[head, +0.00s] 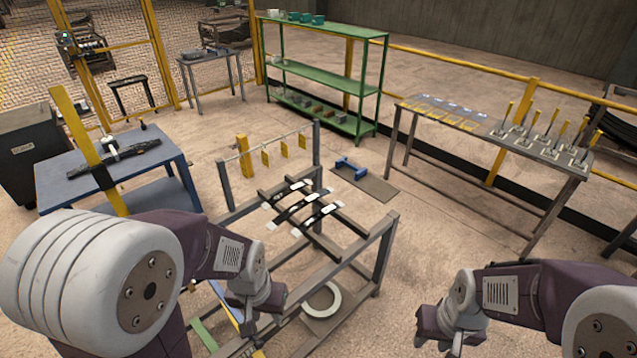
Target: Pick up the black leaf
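Dark curved leaf strips (290,207) with pale ends lie across the dark rails of the metal rack (388,243) in front of me. Which of them is the black leaf I cannot tell for sure. A long black piece (130,157) also lies on the blue table (58,187) at the left. My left gripper (262,308) is low at the near left side of the rack, below and nearer than the strips. My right gripper (428,328) is right of the rack, over the floor and apart from the strips. The fingers of both are too unclear to read.
Yellow tags hang from a rail (272,143) behind the strips. A pale ring (322,312) lies low in the rack. A green shelf (327,88) stands behind. A grey table (463,128) with upright yellow and black handles stands right.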

